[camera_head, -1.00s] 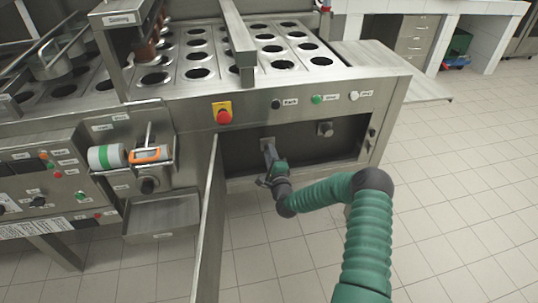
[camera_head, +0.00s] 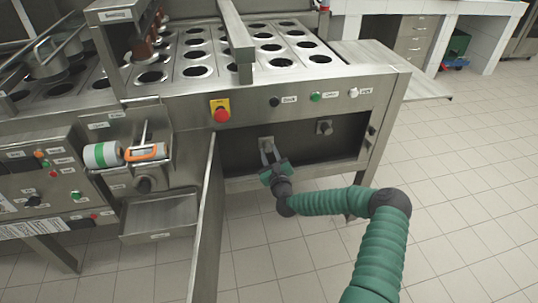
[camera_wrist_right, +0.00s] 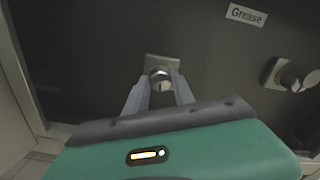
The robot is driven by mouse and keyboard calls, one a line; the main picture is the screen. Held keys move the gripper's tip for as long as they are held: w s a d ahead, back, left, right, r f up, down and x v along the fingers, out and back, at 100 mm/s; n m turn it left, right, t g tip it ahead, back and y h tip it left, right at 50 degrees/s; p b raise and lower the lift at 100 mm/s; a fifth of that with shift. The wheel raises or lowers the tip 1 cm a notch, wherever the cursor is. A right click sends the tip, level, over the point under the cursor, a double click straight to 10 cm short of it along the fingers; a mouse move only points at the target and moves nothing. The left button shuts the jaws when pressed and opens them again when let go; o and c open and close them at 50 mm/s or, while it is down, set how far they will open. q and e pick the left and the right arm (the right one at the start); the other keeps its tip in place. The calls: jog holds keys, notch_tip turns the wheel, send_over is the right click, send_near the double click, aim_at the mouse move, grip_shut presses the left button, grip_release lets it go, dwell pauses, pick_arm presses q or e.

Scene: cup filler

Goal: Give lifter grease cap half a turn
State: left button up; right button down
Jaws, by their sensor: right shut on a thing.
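A metal grease cap (camera_wrist_right: 159,73) sits on a small square plate on the dark back wall of the open compartment. In the head view its plate (camera_head: 266,141) shows just above my fingertips. My right gripper (camera_head: 270,153) reaches into the compartment; in the right wrist view its two fingers (camera_wrist_right: 158,88) are on either side of the cap, shut on it. The cap's lower part is partly hidden between the fingers. A second round knob (camera_wrist_right: 290,76) stands to the right, untouched; it also shows in the head view (camera_head: 325,127). My left gripper is not in view.
A "Grease" label (camera_wrist_right: 246,14) is on the wall above. The open door (camera_head: 208,225) stands left of my right arm. A red stop button (camera_head: 221,114) and several small buttons line the panel above. The tiled floor to the right is clear.

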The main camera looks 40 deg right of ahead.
jog(key=shift+s+d+f+m, duration=0.15)
jog(key=shift+f+m, duration=0.25)
jog(key=shift+m, duration=0.3)
jog(key=c, duration=1.1)
grip_release()
jog(key=shift+o, duration=0.2)
jog(key=shift+r, duration=0.1)
jog(key=shift+r, duration=0.1)
